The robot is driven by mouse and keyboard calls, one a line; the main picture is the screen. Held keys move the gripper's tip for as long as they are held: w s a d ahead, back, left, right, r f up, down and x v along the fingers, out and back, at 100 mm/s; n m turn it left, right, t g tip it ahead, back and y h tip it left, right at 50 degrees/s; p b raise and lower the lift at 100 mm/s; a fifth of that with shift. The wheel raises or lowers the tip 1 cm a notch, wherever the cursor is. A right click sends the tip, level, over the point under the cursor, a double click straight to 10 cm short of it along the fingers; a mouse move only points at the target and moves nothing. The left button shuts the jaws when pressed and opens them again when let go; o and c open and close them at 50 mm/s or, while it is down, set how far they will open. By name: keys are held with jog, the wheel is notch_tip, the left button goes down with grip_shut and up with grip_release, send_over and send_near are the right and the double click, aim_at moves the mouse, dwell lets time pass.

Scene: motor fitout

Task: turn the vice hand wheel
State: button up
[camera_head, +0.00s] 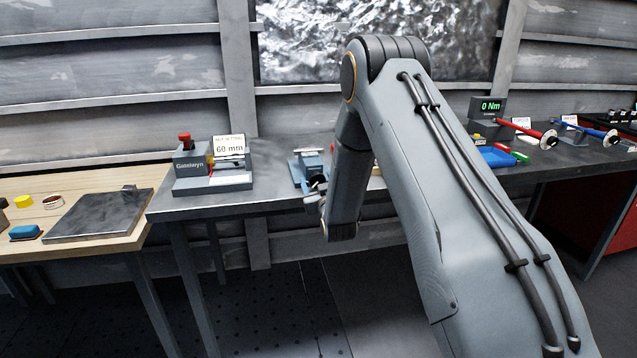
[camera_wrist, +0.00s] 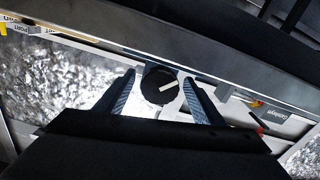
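The blue-grey vice (camera_head: 309,168) stands at the front of the grey bench, left of my forearm, which hides part of what lies behind it. My gripper (camera_head: 317,198) is at the vice's near side, low by the bench's front edge. In the wrist view, a dark round disc with a pale bar across it, apparently the hand wheel (camera_wrist: 153,92), lies between the two fingers. My gripper (camera_wrist: 159,78) is open, with one finger on each side of the disc. Narrow gaps seem to show on both sides; contact cannot be told.
A wooden table (camera_head: 75,228) with a dark plate (camera_head: 95,218) is further left. Blue tray (camera_head: 497,157), torque wrenches and a "0 Nm" display (camera_head: 490,106) are at right.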

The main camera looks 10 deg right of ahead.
jog(key=s+b, duration=0.1)
jog(key=s, duration=0.6)
jog(key=shift+s+b, duration=0.35)
jog(key=shift+s, duration=0.05)
jog(key=s+f+m+g, duration=0.1)
jog(key=s+g, duration=1.6)
jog(key=s, duration=2.3)
jog(key=shift+f+m, duration=0.3)
jog(key=shift+m, duration=0.2)
